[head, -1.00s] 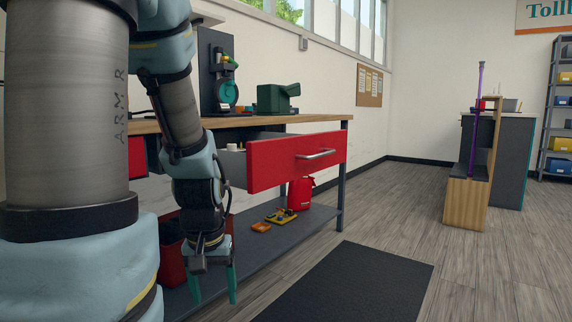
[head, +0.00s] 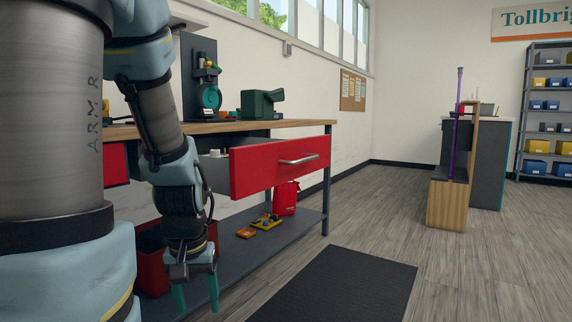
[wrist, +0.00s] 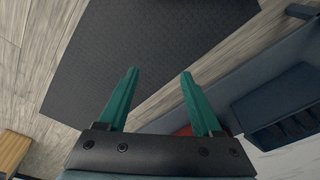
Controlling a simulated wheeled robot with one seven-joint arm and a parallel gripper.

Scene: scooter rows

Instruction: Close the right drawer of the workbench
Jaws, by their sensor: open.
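The right drawer (head: 280,166) of the workbench has a red front and a silver bar handle (head: 299,160). It is pulled out, and part of its grey inside with small light items shows behind the front. The workbench (head: 255,125) has a wooden top and dark legs. My gripper (head: 196,296) hangs fingers down, below and left of the drawer front, and touches nothing that I can see. In the wrist view its two green fingers (wrist: 158,92) are apart with nothing between them.
A dark mat (head: 335,285) lies on the floor before the bench. The lower shelf (head: 262,247) holds a red bin (head: 153,270), a red can (head: 286,198) and small tools. A wooden stand (head: 446,203) is at the right. Grey floor between is clear.

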